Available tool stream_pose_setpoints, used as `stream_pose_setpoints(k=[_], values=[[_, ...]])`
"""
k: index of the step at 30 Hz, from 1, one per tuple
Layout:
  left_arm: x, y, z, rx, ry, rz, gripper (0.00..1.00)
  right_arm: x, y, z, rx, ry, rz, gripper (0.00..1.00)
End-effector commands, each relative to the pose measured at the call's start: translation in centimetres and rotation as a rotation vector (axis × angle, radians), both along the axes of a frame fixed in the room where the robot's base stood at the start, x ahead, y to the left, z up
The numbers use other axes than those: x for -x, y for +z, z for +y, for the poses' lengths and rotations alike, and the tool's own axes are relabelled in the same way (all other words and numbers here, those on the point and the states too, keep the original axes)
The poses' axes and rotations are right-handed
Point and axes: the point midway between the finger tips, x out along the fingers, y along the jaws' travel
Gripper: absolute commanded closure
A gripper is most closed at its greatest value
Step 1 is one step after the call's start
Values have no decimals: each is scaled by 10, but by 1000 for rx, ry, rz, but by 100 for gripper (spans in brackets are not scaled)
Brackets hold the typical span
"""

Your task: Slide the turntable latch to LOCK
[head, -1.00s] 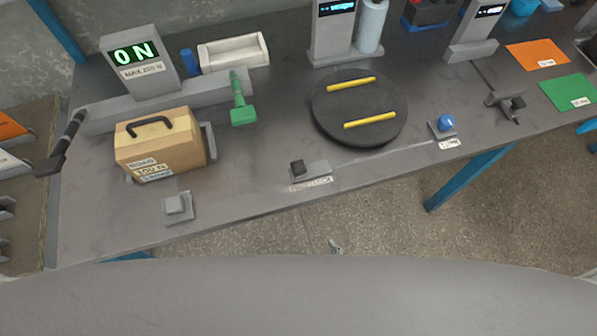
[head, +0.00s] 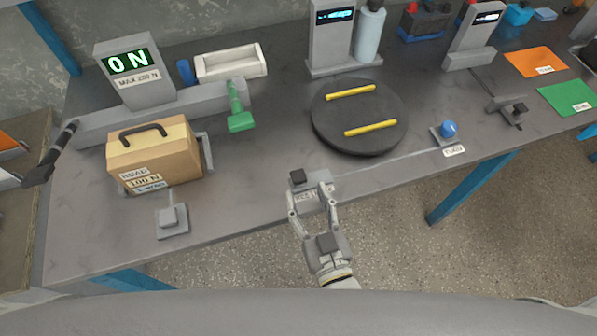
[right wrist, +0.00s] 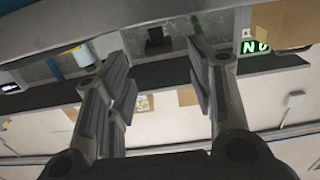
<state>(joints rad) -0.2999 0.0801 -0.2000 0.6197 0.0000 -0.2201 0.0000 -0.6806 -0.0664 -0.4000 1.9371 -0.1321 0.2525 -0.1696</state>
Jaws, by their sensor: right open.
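The turntable (head: 345,110) is a round black disc with two yellow bars, at the middle of the bench. The latch is a small grey base with a black knob (head: 297,177) at its left end, near the bench's front edge. The label on its front is partly covered by my gripper. My right gripper (head: 311,192) is open in front of the latch, fingers spread toward it from the front edge. In the right wrist view, a dark block that looks like the knob (right wrist: 155,40) shows beyond and between the open fingers (right wrist: 158,60). Contact cannot be told. My left gripper is out of view.
A cardboard box (head: 165,165) with a black handle and a grey button block (head: 172,220) stand at left. A blue knob (head: 448,129) sits right of the turntable. Bench between latch and blue knob is clear.

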Motion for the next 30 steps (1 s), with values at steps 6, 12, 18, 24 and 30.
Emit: stream_pose_setpoints(k=[6, 12, 18, 24, 30], values=[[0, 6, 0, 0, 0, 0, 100, -38, 2, 12, -2, -1, -2, 50], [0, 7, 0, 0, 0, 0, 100, -57, 0, 18, 1, -1, 2, 50], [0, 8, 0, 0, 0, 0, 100, -63, 0, 20, 0, -1, 2, 50], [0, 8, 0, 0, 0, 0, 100, -63, 0, 20, 0, -1, 2, 51], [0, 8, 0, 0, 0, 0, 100, -63, 0, 20, 0, 0, 2, 77]])
